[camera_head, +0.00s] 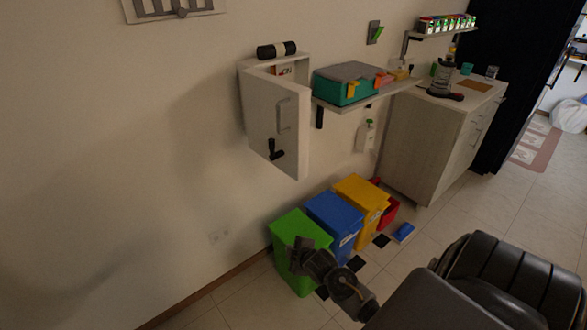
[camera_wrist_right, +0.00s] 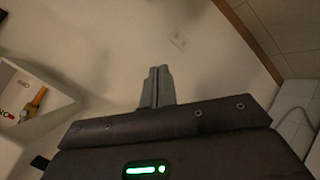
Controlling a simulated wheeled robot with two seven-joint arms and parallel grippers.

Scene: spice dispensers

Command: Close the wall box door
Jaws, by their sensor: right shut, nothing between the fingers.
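The white wall box (camera_head: 246,68) hangs on the wall in the head view, with something small and reddish inside. Its door (camera_head: 262,105) stands open, swung out from the wall, with a light vertical handle (camera_head: 283,115) on its face. A small black fitting (camera_head: 276,150) sits low on the door. My right gripper (camera_head: 300,243) is below the door, in front of the green bin, apart from the door. In the right wrist view its fingers (camera_wrist_right: 157,85) are together with nothing between them. A white box-like shape (camera_wrist_right: 60,100) at the left there is probably the wall box. My left gripper is not in view.
Green (camera_head: 292,228), blue (camera_head: 333,222) and yellow (camera_head: 360,200) bins stand on the floor by the wall. A shelf (camera_head: 375,94) with a teal container (camera_head: 335,92) is right of the box. A dark cylinder (camera_head: 277,49) lies on top of the box.

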